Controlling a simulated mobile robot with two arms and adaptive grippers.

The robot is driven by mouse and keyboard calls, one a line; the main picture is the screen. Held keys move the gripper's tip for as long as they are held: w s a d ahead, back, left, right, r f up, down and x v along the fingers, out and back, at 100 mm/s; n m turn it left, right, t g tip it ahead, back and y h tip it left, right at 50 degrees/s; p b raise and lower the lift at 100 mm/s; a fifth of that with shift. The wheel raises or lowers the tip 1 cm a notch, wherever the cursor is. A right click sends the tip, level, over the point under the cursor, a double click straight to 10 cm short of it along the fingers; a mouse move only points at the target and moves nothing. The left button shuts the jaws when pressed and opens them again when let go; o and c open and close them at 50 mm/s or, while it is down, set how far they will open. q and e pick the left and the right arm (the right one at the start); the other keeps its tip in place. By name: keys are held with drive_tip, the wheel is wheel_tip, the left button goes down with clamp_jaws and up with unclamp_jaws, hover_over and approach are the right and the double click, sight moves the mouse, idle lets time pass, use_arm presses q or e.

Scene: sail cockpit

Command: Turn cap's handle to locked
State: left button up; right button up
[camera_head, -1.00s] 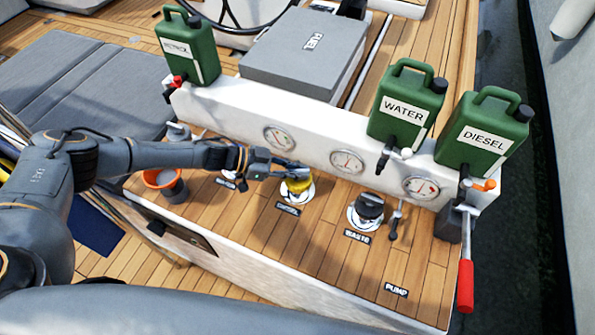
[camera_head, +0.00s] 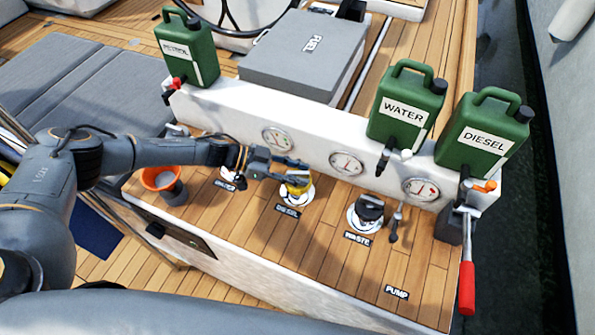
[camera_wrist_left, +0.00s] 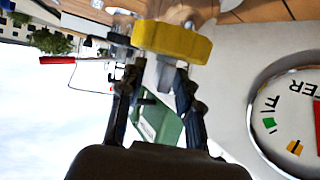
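The yellow cap (camera_head: 298,188) sits in a round white fitting on the wooden deck, behind a small black label. Its yellow body shows large at the top of the left wrist view (camera_wrist_left: 172,40). My left gripper (camera_head: 292,170) reaches in from the left, with its tips at the cap's upper left side. In the left wrist view its two fingers (camera_wrist_left: 148,68) are apart, with background showing between them, and their ends are close to the cap. I cannot tell whether they touch it. The cap's handle is not clear. My right gripper is not in view.
A black cap (camera_head: 369,210) stands to the right, and an orange funnel (camera_head: 163,178) to the left. The white gauge wall (camera_head: 310,130) rises close behind, carrying green WATER (camera_head: 405,105) and DIESEL (camera_head: 484,135) cans. A red-handled pump lever (camera_head: 467,285) is at far right.

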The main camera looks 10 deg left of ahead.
use_arm(q)
drive_tip(key=shift+a, duration=0.1)
drive_tip(key=v, duration=1.2)
